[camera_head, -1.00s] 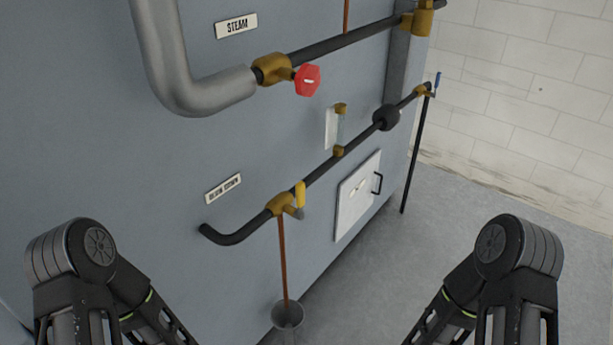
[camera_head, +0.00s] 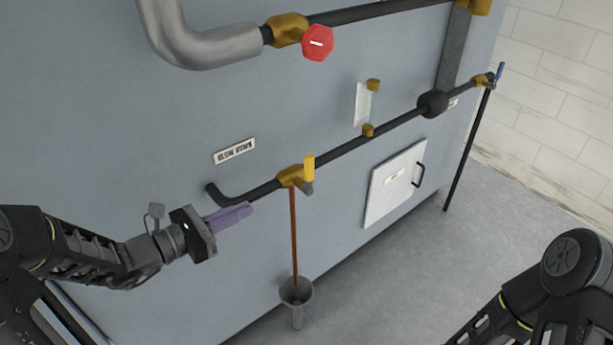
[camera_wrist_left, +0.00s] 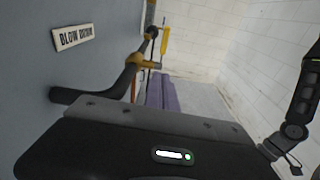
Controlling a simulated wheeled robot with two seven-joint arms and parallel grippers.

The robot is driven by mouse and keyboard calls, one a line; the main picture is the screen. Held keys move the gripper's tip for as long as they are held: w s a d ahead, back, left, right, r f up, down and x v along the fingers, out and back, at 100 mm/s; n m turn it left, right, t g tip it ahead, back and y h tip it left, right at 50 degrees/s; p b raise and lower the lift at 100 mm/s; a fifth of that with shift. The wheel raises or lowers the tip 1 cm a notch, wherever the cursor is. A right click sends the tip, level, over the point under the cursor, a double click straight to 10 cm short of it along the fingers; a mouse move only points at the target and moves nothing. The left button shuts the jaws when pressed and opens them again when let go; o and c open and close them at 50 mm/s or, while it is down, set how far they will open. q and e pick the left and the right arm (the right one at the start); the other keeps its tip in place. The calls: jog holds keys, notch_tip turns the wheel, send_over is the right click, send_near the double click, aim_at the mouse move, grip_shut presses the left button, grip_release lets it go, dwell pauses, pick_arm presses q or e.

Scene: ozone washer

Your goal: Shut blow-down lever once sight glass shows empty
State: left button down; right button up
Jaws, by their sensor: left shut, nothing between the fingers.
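The blow-down lever (camera_head: 309,168) is yellow and stands upright on a brass valve (camera_head: 290,178) in the lower black pipe; it also shows in the left wrist view (camera_wrist_left: 165,40). The sight glass (camera_head: 368,106) sits between two brass fittings above that pipe, before a white plate; its level is too small to read. My left gripper (camera_head: 249,209) is shut and empty, its purple fingers left of and below the lever, apart from it. In the left wrist view its fingers (camera_wrist_left: 161,92) lie together below the valve. Only my right arm shows at the lower right; its gripper is hidden.
A copper drain pipe (camera_head: 294,240) drops from the valve into a grey funnel (camera_head: 297,292). A red steam knob (camera_head: 318,43) is above. A white hatch (camera_head: 396,185) with a black handle is at right. Grey floor there is clear.

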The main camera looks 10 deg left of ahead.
aim_at(305, 171)
pick_arm(q)
notch_tip(305, 171, up, 2)
jog(key=shift+r+t+h, duration=0.1)
jog(key=shift+t+h, duration=0.2)
jog(key=shift+h, duration=0.2)
jog(key=shift+d, duration=0.15)
jog(key=p+x, duration=0.1)
jog(key=x, duration=1.3)
